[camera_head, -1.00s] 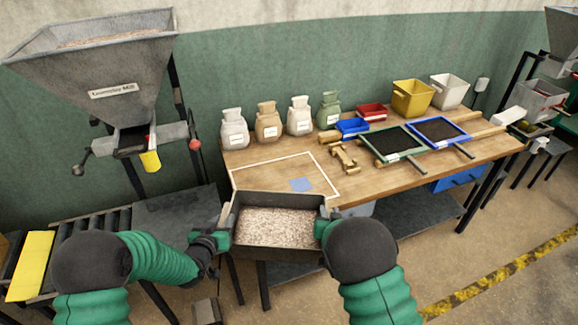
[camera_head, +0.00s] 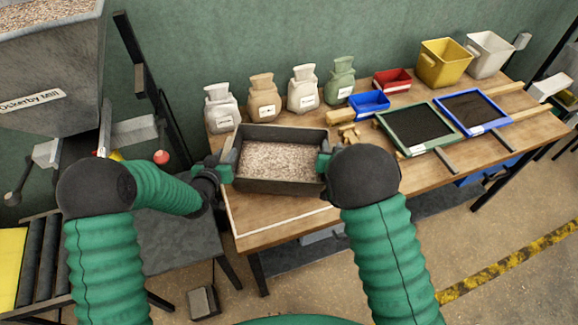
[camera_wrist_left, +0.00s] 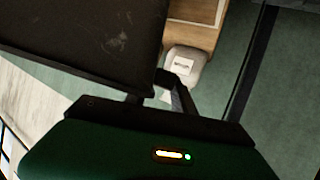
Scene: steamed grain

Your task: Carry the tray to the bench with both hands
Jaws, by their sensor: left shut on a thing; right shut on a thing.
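The tray (camera_head: 282,188) is a dark, deep rectangular pan with pale speckled grain (camera_head: 276,161) in it. In the head view it is over the left part of the wooden bench (camera_head: 262,222), level. I cannot tell whether it touches the bench top. My left gripper (camera_head: 226,172) is shut on the tray's left end. My right gripper (camera_head: 324,163) is shut on its right end, its fingers partly hidden by my forearm. In the left wrist view the tray's dark wall (camera_wrist_left: 85,35) fills the upper left, beside the left gripper's finger (camera_wrist_left: 165,88).
Several labelled sacks (camera_head: 263,97) stand behind the tray. A blue bin (camera_head: 369,103), a red bin (camera_head: 392,81), a green-framed sieve (camera_head: 418,128) and a blue-framed sieve (camera_head: 472,111) lie to the right. A white outline (camera_head: 285,217) on the bench shows in front of the tray.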

